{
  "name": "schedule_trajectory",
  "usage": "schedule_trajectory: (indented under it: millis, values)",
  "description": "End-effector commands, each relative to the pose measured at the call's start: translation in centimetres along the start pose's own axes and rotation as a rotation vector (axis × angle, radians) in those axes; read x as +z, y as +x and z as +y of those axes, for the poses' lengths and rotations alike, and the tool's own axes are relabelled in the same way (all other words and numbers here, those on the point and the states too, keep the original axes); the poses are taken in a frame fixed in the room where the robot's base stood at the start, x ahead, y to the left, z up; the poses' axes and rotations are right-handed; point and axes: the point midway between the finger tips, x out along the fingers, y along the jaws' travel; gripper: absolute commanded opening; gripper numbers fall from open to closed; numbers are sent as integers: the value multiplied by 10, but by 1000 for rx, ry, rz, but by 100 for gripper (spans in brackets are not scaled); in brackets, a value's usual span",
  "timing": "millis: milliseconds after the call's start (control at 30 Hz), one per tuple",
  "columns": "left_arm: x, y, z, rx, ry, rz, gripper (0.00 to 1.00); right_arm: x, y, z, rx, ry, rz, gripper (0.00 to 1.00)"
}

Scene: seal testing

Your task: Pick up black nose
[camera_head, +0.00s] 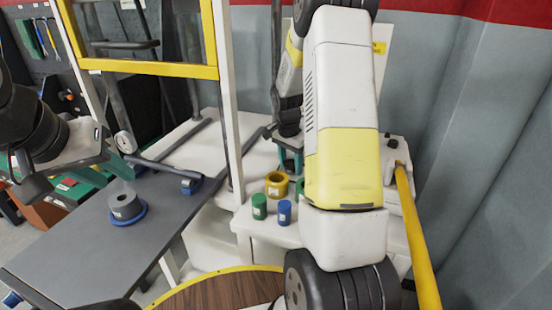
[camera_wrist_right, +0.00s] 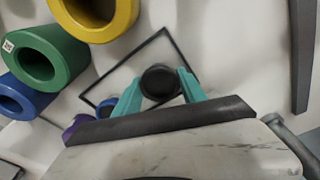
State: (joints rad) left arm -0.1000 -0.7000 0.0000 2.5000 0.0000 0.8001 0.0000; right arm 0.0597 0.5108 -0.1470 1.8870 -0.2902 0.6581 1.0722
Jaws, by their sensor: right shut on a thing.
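The black nose (camera_wrist_right: 160,82) is a small dark round piece between the teal fingers of my right gripper (camera_wrist_right: 160,90) in the right wrist view. The fingers are shut on its two sides. A white surface with a thin black square outline lies behind it; I cannot tell whether the nose touches that surface. In the head view my right gripper (camera_head: 290,157) is above the white table, behind the coloured cylinders, and the nose cannot be made out there. My left gripper (camera_head: 112,164) is at the left above the grey table; its finger opening is unclear.
Hollow yellow (camera_head: 277,184), green (camera_head: 259,207) and blue (camera_head: 284,212) cylinders stand close to my right gripper. A grey cylinder on a blue ring (camera_head: 126,207) sits on the grey table (camera_head: 75,245). A yellow-framed window (camera_head: 145,70) stands between the arms.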

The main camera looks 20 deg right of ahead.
Motion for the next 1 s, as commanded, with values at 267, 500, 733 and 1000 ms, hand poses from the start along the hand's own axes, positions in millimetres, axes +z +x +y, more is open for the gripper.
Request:
schedule_trajectory:
  millis: [267,500,733,1000]
  values:
    - [0,0,0,0,0,0,36,-3,-16,-1,-4,-1,3,0]
    - [0,0,0,0,0,0,36,-8,-65,-1,-5,0,3,0]
    - [0,0,0,0,0,0,36,-12,-95,-1,-2,0,2,0]
    - [0,0,0,0,0,0,36,-12,-100,0,-1,0,0,0]
